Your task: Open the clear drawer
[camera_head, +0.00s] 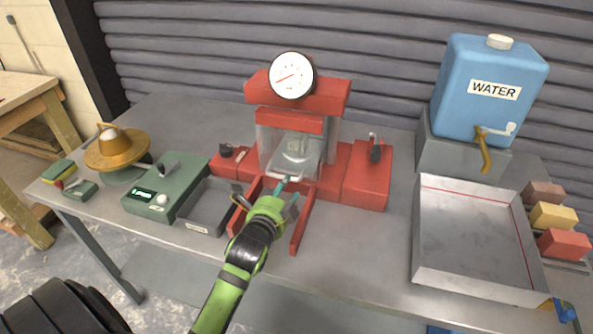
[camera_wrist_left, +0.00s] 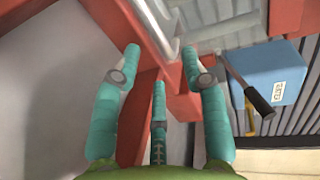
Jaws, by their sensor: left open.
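The clear drawer (camera_head: 296,152) is a see-through box in the middle of the red press (camera_head: 367,172), under a round white gauge. A pale bar shows along its lower front edge. In the left wrist view the clear panel (camera_wrist_left: 207,22) and a silver bar (camera_wrist_left: 160,35) are at the top, just beyond the fingertips. My left gripper (camera_head: 280,188) has teal fingers spread open in front of the drawer's lower edge, above the red rails. It also shows in the left wrist view (camera_wrist_left: 163,68), with nothing between its fingers. I cannot tell whether a fingertip touches the bar.
A grey tray (camera_head: 207,226) and a green box with a display (camera_head: 140,212) stand left of the press. A black-tipped lever (camera_head: 376,150) is on its right. A large metal tray (camera_head: 418,235) and a blue water tank (camera_head: 480,65) are further right. Bare table lies between.

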